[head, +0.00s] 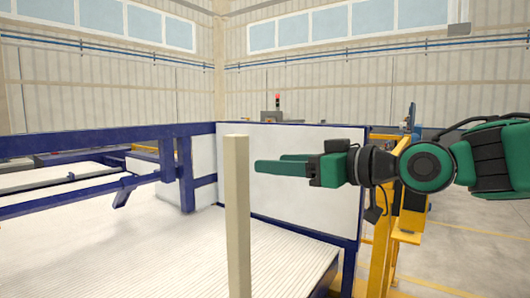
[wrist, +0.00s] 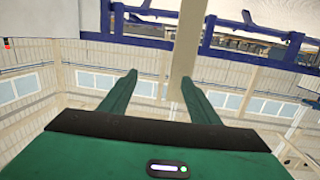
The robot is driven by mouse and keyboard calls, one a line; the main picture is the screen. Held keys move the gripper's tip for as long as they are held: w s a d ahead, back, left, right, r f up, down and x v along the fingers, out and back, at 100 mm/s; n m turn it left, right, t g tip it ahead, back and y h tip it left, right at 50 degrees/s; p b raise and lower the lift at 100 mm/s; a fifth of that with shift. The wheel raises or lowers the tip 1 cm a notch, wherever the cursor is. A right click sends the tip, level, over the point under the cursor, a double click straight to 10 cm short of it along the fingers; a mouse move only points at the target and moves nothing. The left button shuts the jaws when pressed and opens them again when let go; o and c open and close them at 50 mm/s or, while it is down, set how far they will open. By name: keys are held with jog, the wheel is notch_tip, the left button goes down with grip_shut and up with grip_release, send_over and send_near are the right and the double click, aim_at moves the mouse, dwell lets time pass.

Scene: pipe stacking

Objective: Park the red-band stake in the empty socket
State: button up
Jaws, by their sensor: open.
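A pale, square upright post (head: 237,220) stands in the foreground of the head view, with its lower end cut off by the frame. It may be the stake, but no red band shows on it. My gripper (head: 268,163) is open and level, with its fingertips pointing left close to the post's upper part. In the wrist view, the post (wrist: 186,45) overlaps the right fingertip of my gripper (wrist: 159,78), and the left finger is clear of it. I cannot tell whether they touch. The empty socket is not visible.
Blue rails (head: 90,143) run along the left above a white ribbed bed (head: 165,250). A white panel with a blue frame (head: 305,205) stands behind my gripper. A yellow frame (head: 383,235) stands at the right, beside open grey floor (head: 465,240).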

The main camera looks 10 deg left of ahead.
jog(key=shift+n+g+y, duration=0.5)
jog(key=shift+n+y, duration=0.1)
jog(key=shift+y, duration=0.3)
jog(key=s+a+r, duration=0.2)
jog(key=a+r, duration=0.1)
jog(key=shift+s+a+r, duration=0.1)
jog(key=shift+a, duration=0.2)
jog(key=x, duration=1)
jog(key=shift+a, duration=0.2)
grip_shut()
notch_tip(320, 180, up, 9)
jog(key=shift+r, duration=0.25)
notch_tip(320, 180, up, 12)
send_over(223, 145)
jog(key=w+a, duration=0.1)
jog(key=w, duration=0.2)
jog(key=shift+a+f, duration=0.1)
jog(key=shift+f, duration=0.05)
dwell(0.4)
